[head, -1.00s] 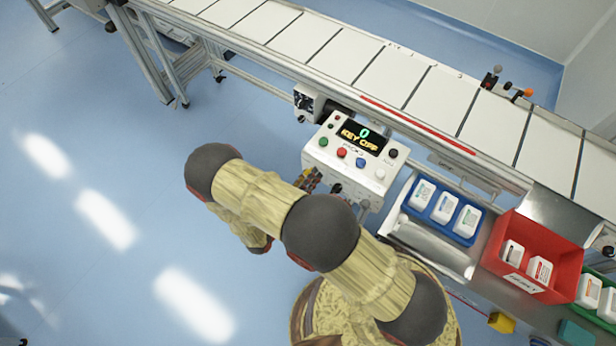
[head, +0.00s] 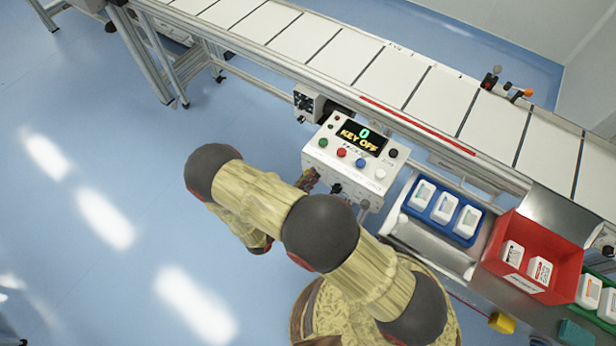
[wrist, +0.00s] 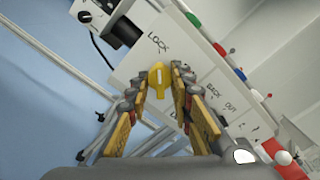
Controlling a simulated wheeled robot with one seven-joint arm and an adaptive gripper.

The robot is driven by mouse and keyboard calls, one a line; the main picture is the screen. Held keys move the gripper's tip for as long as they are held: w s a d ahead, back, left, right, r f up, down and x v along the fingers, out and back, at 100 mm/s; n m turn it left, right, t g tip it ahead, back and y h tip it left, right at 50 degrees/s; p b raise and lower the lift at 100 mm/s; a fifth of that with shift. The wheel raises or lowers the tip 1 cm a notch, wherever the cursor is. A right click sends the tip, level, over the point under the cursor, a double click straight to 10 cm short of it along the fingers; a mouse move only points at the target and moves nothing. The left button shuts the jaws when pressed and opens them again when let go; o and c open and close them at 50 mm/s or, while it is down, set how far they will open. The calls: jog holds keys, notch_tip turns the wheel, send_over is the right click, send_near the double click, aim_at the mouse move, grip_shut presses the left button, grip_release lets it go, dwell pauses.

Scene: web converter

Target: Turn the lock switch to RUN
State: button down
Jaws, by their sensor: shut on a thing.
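The yellow lock switch (wrist: 156,77) shows in the wrist view on a white panel face, just below the printed word LOCK. My gripper (wrist: 157,85) has its two fingers on either side of the switch and is shut on it. The white control box (head: 320,152) shows in the head view beside the conveyor. Its display (head: 362,138) reads "0" and "KEY OFF". In the head view my gripper (head: 309,181) is at the box's lower front side, and the switch itself is hidden there.
Colored buttons sit on the box top, including a green (head: 323,142) and a red one (head: 342,153). The conveyor (head: 400,85) runs behind it. A blue bin (head: 452,232) and a red bin (head: 545,292) stand to the right. Open blue floor lies left.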

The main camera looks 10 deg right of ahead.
jog(key=m, duration=0.4)
jog(key=shift+w+a+b, duration=0.1)
jog(key=shift+b, duration=0.25)
jog(key=m+b, duration=0.1)
jog(key=m, duration=0.4)
jog(key=shift+f, duration=0.1)
jog(key=m+b, duration=0.1)
jog(key=m, duration=0.3)
jog(key=shift+m, duration=0.3)
jog(key=shift+m+b, duration=0.65)
jog(key=shift+m, duration=1.45)
jog(key=c, duration=1.6)
grip_release()
